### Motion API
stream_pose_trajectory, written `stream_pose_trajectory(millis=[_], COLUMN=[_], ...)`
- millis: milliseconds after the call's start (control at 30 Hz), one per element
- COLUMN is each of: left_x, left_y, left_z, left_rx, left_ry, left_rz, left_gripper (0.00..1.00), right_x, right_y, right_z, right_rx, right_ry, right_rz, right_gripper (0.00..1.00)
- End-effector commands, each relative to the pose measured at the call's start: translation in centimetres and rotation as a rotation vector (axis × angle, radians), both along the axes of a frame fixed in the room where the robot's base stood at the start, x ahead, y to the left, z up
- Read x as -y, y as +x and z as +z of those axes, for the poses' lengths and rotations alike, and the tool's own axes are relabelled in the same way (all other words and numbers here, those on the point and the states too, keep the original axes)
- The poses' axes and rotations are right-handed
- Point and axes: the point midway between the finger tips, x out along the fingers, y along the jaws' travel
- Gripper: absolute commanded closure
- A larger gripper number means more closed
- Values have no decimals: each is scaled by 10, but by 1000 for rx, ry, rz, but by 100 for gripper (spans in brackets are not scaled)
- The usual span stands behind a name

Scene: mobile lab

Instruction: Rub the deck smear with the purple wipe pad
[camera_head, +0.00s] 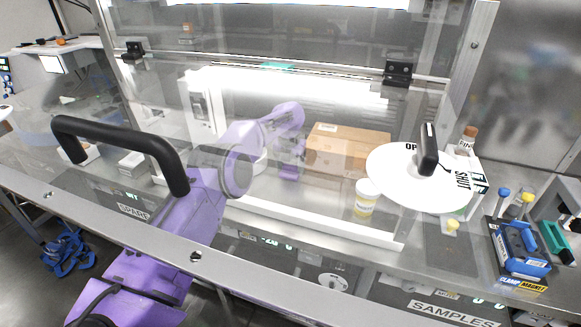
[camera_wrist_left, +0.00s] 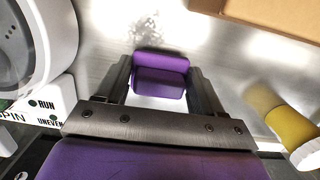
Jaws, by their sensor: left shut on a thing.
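The purple wipe pad (camera_wrist_left: 160,82) is a small purple block held between the two dark fingers of my left gripper (camera_wrist_left: 160,68) in the left wrist view. In the head view my purple left arm reaches into the glass-fronted hood, and the left gripper (camera_head: 290,158) points down, seen through the glass. I cannot tell whether the pad touches the deck. The smear is not clear in the head view. My right gripper is not in view.
A cardboard box (camera_head: 347,150) and a yellow-labelled jar (camera_head: 366,198) stand right of my gripper. A white machine marked RUN and UNEVEN (camera_wrist_left: 35,60) stands close on the left in the wrist view. The glass sash with a black handle (camera_head: 120,140) fronts the hood.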

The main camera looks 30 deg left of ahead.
Motion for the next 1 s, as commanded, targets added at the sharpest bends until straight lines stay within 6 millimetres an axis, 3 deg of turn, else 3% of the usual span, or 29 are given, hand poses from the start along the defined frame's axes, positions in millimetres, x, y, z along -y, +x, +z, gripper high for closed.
stream_pose_trajectory(millis=[1000], left_x=[0], left_y=[0], left_z=[-18], left_rx=[0], left_ry=[0], left_rz=[0], left_gripper=[61], right_x=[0], right_y=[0], right_z=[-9], right_rx=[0], right_ry=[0], right_rz=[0], right_gripper=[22])
